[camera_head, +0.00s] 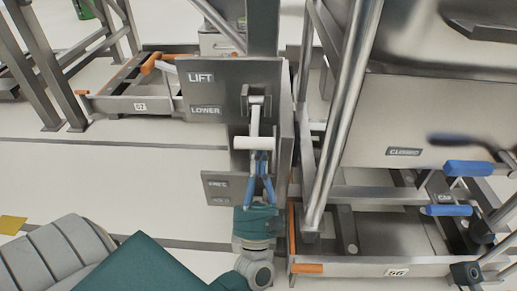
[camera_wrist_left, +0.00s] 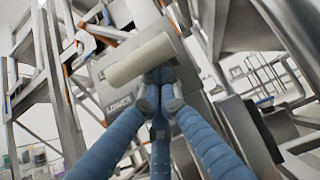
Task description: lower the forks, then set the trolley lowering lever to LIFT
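The lever has a cream cylindrical handle (camera_head: 255,143) on a stem that hangs down from its pivot on a metal plate (camera_head: 225,90). The plate reads LIFT above and LOWER below; the handle sits lower than both labels. My left gripper (camera_head: 260,160) is just under the handle, its blue fingers pointing up and drawn together. In the left wrist view the handle (camera_wrist_left: 140,60) crosses in front of the fingertips (camera_wrist_left: 160,78), with nothing visible between them. Contact is unclear. My right gripper is out of view. I cannot pick out the forks with certainty.
A second plate (camera_head: 218,187) with small labels is beside my left gripper. A metal bin (camera_head: 430,110) marked CLOSED stands at the right above a frame numbered 56 (camera_head: 397,272). Another low frame numbered 67 (camera_head: 140,106) stands behind.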

